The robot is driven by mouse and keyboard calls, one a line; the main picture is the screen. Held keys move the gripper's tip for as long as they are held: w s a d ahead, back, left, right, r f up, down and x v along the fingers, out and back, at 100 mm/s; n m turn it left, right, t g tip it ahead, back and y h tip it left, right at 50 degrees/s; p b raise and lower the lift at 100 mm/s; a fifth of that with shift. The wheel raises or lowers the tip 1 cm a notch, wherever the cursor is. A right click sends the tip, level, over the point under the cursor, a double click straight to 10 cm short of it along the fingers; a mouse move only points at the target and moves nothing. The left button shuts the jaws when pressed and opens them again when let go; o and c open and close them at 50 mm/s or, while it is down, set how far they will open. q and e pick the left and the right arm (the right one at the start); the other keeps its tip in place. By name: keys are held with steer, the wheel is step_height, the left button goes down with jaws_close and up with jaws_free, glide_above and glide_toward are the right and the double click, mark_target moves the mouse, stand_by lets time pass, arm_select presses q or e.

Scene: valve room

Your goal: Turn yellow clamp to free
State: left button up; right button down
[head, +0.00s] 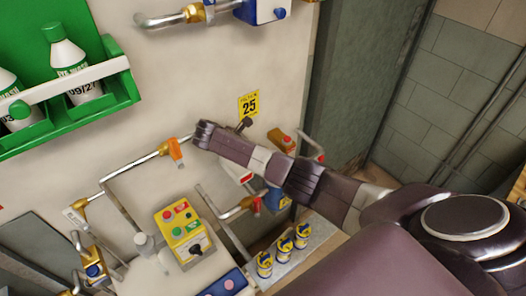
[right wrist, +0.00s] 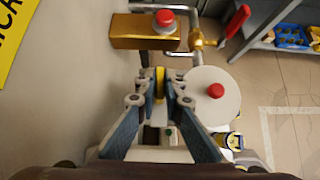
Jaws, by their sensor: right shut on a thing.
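The yellow clamp (right wrist: 160,84) shows in the right wrist view as a narrow yellow piece between my fingertips. My right gripper (right wrist: 161,100) is shut on it, with one blue-grey finger on either side. The fingers cover much of the clamp, so its angle cannot be told. In the head view my right arm reaches in from the right to the panel wall, and it hides the gripper's fingers and the clamp. My left gripper is not in view.
A brass block with a red button (right wrist: 145,31) and a white disc with a red button (right wrist: 216,97) sit close to the fingers. A yellow "25" sign (head: 249,105) is on the wall. A control box (head: 181,233), pipes and yellow cans (head: 284,249) lie below.

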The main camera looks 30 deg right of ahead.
steer(key=c, duration=2)
jaws_free()
steer(key=shift+c, duration=0.2)
steer(key=v, duration=0.7)
steer(key=shift+a, duration=0.2)
steer(key=shift+s+d+r, duration=0.1)
